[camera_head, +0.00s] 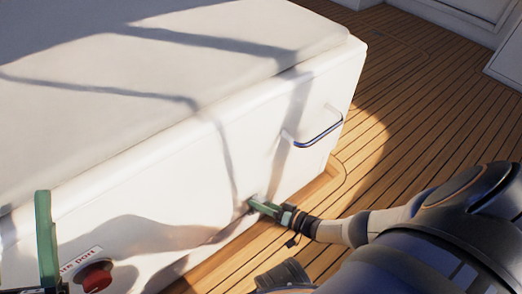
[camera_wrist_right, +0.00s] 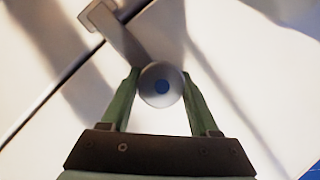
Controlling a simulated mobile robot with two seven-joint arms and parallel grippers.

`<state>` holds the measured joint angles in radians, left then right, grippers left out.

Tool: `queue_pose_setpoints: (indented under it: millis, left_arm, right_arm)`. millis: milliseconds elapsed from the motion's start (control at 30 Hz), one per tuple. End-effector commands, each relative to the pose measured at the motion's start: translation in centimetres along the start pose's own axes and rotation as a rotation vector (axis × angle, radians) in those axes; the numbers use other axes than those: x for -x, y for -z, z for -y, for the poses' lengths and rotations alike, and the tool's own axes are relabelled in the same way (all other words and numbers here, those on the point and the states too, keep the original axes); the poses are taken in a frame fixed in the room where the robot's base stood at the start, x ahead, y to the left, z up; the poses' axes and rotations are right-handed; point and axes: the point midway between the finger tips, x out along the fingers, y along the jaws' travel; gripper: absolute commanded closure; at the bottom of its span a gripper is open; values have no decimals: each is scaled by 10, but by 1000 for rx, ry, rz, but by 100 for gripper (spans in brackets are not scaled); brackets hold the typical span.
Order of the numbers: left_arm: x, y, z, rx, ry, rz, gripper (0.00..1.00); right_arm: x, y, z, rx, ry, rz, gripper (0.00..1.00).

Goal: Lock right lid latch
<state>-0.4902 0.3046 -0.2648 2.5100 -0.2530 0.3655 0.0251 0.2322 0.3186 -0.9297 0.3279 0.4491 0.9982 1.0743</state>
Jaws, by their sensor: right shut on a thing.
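My right gripper (camera_head: 263,205) is low against the white front panel in the head view, where it largely hides the latch. The gripper is shut on this knob. A metal latch plate (camera_wrist_right: 113,27) extends above it near a dark seam. My left gripper (camera_head: 46,240) shows only as green finger parts at the lower left; its opening is unclear.
The white box has a padded top (camera_head: 170,60) and a blue-and-chrome handle (camera_head: 318,136) on its front, right of my right gripper. A red knob (camera_head: 96,277) under a label is at lower left. Wooden decking (camera_head: 420,100) lies clear at right.

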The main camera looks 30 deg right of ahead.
Motion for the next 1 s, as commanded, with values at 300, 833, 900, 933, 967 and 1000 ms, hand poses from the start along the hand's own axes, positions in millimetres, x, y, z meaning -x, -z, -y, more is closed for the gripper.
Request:
queue_pose_setpoints:
  millis: [300,833,900,933,967,1000]
  left_arm:
    - [0,0,0,-1,0,0,50]
    - [-8,9,6,5,4,-3,50]
    - [-12,13,8,11,7,-6,50]
    - [-13,15,10,14,9,-7,50]
    - [-15,17,11,15,10,-8,50]
    - [-16,19,12,16,11,-10,50]
  right_arm:
    - [-2,1,2,-2,4,-4,16]
    - [27,2,2,0,-1,0,9]
    - [42,2,2,-1,-2,0,9]
    - [49,2,2,-1,-2,0,9]
    - [56,3,2,0,-1,0,9]
    - [65,2,2,-1,-2,0,9]
